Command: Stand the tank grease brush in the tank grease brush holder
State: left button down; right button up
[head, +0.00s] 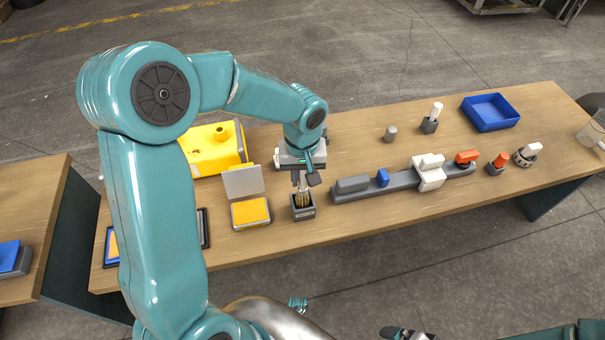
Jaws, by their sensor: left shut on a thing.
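The tank grease brush (302,197) shows as a narrow piece with tan bristles pointing down, under my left gripper (301,179). That gripper is shut on its upper part, which the fingers mostly hide. The tank grease brush holder (303,213) looks like a small dark grey square cup near the table's front edge. The brush is upright, with its bristles at the holder's opening; I cannot tell how deep they sit. My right gripper (405,333) is only partly seen at the bottom edge, so its jaws cannot be read.
An open case with a yellow pad (250,212) stands just left of the holder. A yellow tank (212,150) is behind it. A grey rail with blocks (365,187) lies close on the right. A blue tray (490,112) and several small parts stand farther right.

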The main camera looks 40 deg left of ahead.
aim_at(302, 188)
pick_arm(q)
jog(key=shift+f+b, duration=2.15)
jog(key=shift+f, duration=0.3)
jog(key=c, duration=0.8)
grip_release()
jog(key=shift+c, duration=0.2)
notch_tip(302, 188, up, 16)
jog(key=p, duration=0.4)
jog(key=shift+r, duration=0.2)
jog(key=shift+s, duration=0.15)
